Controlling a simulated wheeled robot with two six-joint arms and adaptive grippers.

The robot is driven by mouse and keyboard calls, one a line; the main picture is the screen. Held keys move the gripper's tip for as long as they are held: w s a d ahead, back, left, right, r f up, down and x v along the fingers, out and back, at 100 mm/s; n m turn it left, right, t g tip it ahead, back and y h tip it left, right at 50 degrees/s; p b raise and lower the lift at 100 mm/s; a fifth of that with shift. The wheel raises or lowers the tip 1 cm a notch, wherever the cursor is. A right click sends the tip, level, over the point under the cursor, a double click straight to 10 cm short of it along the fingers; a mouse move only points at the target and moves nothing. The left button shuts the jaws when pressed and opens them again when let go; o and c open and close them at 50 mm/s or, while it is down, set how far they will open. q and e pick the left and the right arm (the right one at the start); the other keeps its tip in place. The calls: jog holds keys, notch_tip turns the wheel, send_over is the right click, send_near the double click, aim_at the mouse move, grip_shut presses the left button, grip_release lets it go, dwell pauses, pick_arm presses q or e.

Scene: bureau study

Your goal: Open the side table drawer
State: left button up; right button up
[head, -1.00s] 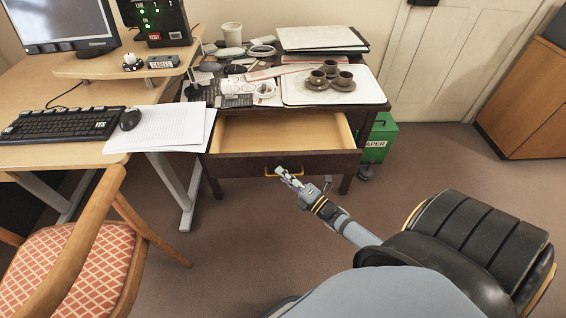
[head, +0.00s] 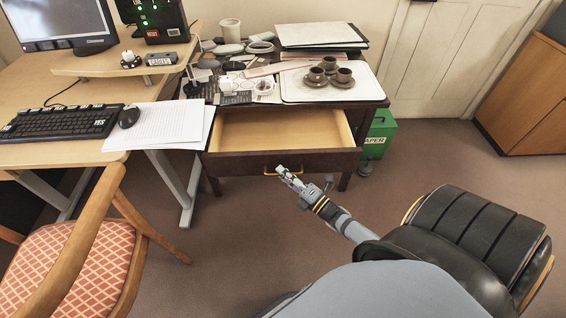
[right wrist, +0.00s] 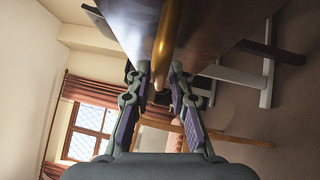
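The side table (head: 378,103) stands against the wall with its dark wooden drawer (head: 235,165) pulled well out. Its pale inside (head: 280,128) shows and looks empty. A brass bar handle (head: 270,173) is on the drawer front. My right gripper (head: 281,169) is at this handle. My left gripper is not in view.
Cups (head: 316,76) on a white tray (head: 298,97), folders and other clutter cover the tabletop. A desk (head: 60,155) and a chair (head: 70,250) stand left. A green paper bin (head: 378,138) is behind the drawer's right side. Floor in front is open.

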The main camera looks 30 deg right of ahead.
jog(key=v, duration=1.1)
jog(key=shift+s, duration=0.15)
jog(key=s+f+m+g+h, duration=0.3)
jog(key=f+m+g+h, duration=0.3)
jog(key=f+m+g, duration=1.2)
jog(key=s+a+f+m+t, duration=0.1)
jog(key=s+a+f+m, duration=0.15)
jog(key=f, duration=0.25)
jog(key=s+a+f+m+t, duration=0.1)
jog(key=s+a+f, duration=0.1)
jog(key=s+f, duration=0.25)
pick_arm(q)
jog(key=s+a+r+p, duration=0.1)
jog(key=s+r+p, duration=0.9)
jog(key=p, duration=1.1)
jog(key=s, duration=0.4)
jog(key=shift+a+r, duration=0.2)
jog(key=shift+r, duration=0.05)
pick_arm(e)
jog(key=s+r+g, duration=0.1)
jog(key=s+r, duration=0.3)
jog(key=s, duration=0.4)
jog(key=s+r, duration=0.5)
jog(key=s, duration=0.3)
jog(key=shift+r+g, duration=0.15)
jog(key=shift+g, duration=0.25)
